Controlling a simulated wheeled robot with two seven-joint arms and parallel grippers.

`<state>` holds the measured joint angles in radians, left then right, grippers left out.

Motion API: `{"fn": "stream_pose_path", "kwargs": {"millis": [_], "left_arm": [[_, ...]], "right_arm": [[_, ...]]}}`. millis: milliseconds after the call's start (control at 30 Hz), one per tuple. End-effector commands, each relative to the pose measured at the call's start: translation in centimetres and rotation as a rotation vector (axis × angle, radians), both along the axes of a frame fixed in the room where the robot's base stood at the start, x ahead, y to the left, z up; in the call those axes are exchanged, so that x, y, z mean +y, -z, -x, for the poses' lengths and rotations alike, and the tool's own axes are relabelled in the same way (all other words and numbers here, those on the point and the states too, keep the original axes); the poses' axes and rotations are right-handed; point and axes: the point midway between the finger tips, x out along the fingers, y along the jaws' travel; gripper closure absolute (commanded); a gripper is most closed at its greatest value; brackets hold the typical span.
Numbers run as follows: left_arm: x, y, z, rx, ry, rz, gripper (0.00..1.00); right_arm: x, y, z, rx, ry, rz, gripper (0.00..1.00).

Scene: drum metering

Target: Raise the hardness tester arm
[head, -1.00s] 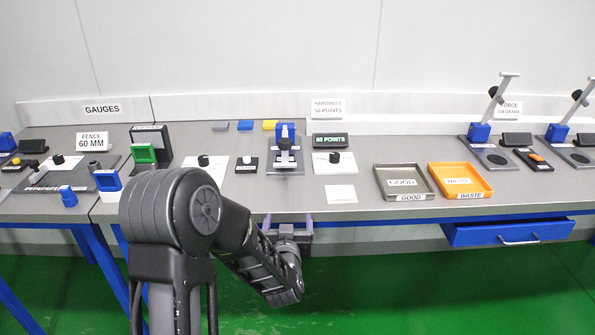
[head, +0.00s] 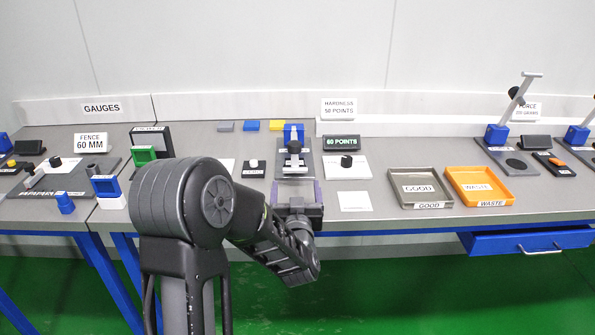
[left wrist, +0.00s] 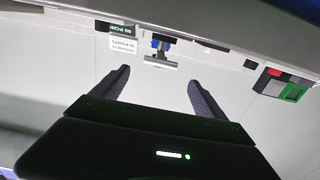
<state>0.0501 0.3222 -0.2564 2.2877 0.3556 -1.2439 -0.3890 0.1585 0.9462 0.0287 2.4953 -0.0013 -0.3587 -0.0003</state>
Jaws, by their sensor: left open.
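The hardness tester (head: 294,133) stands at the back middle of the bench, a blue post on a grey base plate. Its arm (head: 294,148) is low and points toward me, with a black knob on it. My left gripper (head: 297,183) is open and empty at the front of the tester, its two purplish fingers spread to either side. In the left wrist view the tester (left wrist: 159,45) and its pale crossbar show beyond and between the open fingers (left wrist: 158,78), apart from them. My right gripper is not in view.
A display (head: 341,142) and a black-knobbed plate (head: 347,165) stand right of the tester. A small black switch box (head: 254,169) is on its left. The GOOD tray (head: 420,201) and orange WASTE tray (head: 479,199) lie further right. A white card (head: 355,202) lies near the front edge.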

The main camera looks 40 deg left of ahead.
Motion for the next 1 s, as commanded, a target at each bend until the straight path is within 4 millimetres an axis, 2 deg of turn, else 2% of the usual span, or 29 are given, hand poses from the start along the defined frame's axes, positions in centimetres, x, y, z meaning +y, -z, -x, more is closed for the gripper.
{"fn": "stream_pose_path", "kwargs": {"millis": [267, 700, 1000], "left_arm": [[0.5, -0.1, -0.7, -0.001, -0.001, -0.001, 0.16], [4.2, -0.1, -5.5, 0.001, 0.0, -0.001, 0.16], [4.7, 0.0, -6.2, 0.001, 0.0, 0.001, 0.16]], "right_arm": [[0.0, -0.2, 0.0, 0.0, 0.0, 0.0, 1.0], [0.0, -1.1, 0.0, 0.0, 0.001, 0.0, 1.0], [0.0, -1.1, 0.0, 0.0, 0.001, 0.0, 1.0]]}}
